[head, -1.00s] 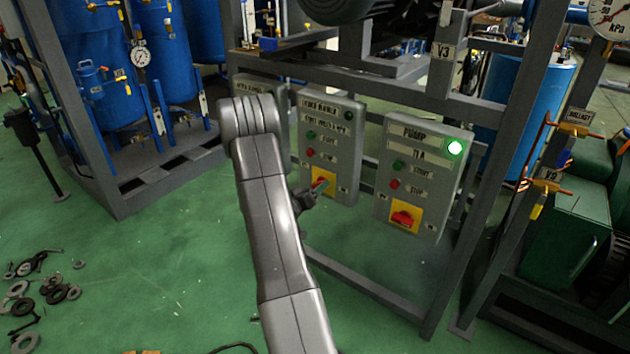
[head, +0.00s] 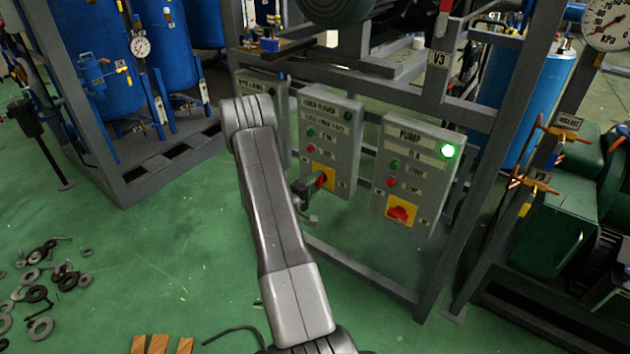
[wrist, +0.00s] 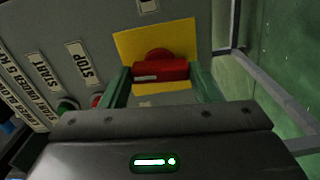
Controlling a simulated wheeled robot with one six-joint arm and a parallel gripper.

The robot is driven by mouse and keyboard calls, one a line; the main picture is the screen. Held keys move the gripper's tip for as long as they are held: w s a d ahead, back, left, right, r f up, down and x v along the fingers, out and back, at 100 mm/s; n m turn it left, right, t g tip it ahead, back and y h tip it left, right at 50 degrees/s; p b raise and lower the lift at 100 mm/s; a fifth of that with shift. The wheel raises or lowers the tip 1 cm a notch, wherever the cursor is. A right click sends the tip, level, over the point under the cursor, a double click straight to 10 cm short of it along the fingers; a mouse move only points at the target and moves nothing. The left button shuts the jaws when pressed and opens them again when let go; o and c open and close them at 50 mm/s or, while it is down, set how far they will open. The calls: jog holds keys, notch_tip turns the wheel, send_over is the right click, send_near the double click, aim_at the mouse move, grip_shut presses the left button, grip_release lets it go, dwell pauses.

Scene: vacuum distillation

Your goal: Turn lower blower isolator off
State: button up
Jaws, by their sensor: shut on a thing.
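The lower blower panel (head: 332,125) is the middle grey box on the frame, with a green and a red button and a dark lamp at its top right. Its isolator has a yellow plate (head: 319,172), partly hidden by my gripper in the head view. In the wrist view the red isolator handle (wrist: 172,71) lies across the picture on the yellow plate (wrist: 128,44), roughly crosswise to the STOP lettering. My gripper (wrist: 163,81) is shut on this handle, one green finger at each end. In the head view my gripper (head: 314,187) is at the panel's lower front.
The pump panel (head: 412,170) at right has a lit green lamp and its own red isolator (head: 401,211). Another grey panel (head: 270,90) stands at left, partly behind my arm. Frame posts surround the panels. Loose rings (head: 45,280) lie on the green floor at left.

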jog(key=shift+n, duration=0.7)
jog(key=o, duration=1)
jog(key=p+v, duration=0.1)
jog(key=v, duration=1.3)
jog(key=shift+w+d, duration=0.1)
jog(key=shift+w, duration=0.05)
jog(key=x, duration=1.3)
jog(key=shift+w+d+b, duration=0.25)
jog(key=shift+w+b, duration=0.05)
